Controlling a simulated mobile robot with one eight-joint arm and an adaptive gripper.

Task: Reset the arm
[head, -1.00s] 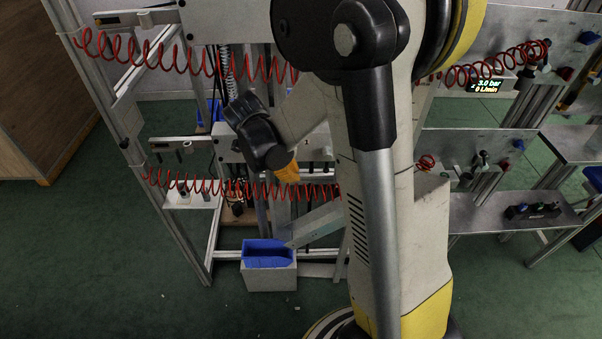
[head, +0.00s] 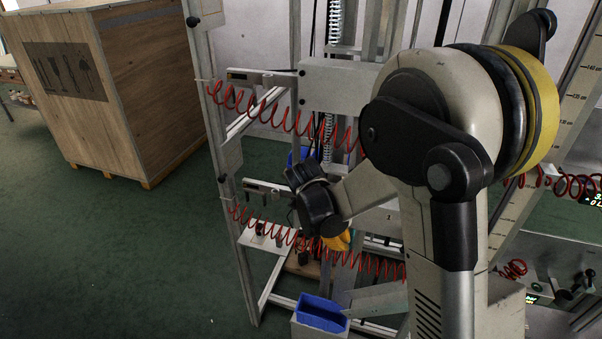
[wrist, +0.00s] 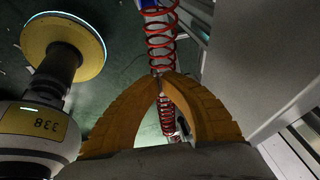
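My gripper (head: 338,240) has orange-yellow fingers and hangs at the end of my folded arm, left of my column in the head view. In the wrist view the two curved fingers of my gripper (wrist: 160,80) meet at their tips, with a gap between them lower down and nothing held. A red coiled hose (wrist: 160,45) shows behind the fingertips. I cannot tell whether the fingers touch the hose.
A metal frame (head: 240,230) with red coiled hoses (head: 270,112) stands close around my arm. A blue bin (head: 320,312) sits low on a grey box. A large wooden crate (head: 155,90) stands at the back left. The green floor (head: 110,260) at the left is clear.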

